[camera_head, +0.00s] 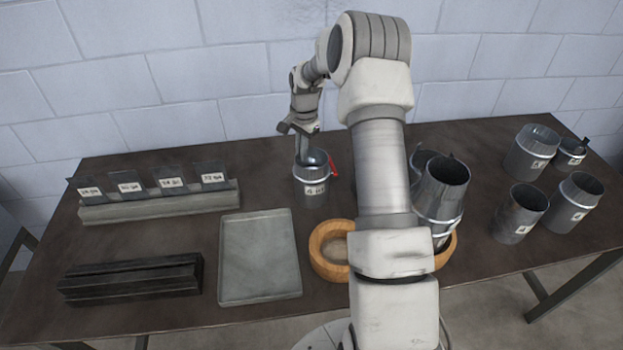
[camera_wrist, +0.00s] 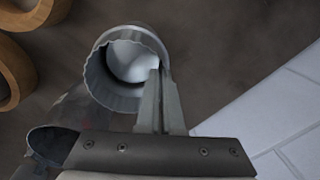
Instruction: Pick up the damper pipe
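The damper pipe (camera_head: 312,191) is a short grey metal cylinder with a white label, a pale band and a red lever at its right. It stands upright near the middle of the table. My gripper (camera_head: 302,155) points down at the back left of its rim. In the wrist view the pipe (camera_wrist: 98,77) shows its open mouth with a pale round surface inside. The gripper fingers (camera_wrist: 158,75) are close together at the rim and look closed on the pipe wall. The lower fingertips are partly hidden, and I cannot tell whether the base touches the table.
A wooden ring (camera_head: 318,260) lies in front, partly behind my arm. A large pipe (camera_head: 441,195) stands right of my arm, and several pipes (camera_head: 520,213) stand farther right. A grey tray (camera_head: 229,292), a rack of labelled plates (camera_head: 160,208) and dark bars (camera_head: 130,278) lie left.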

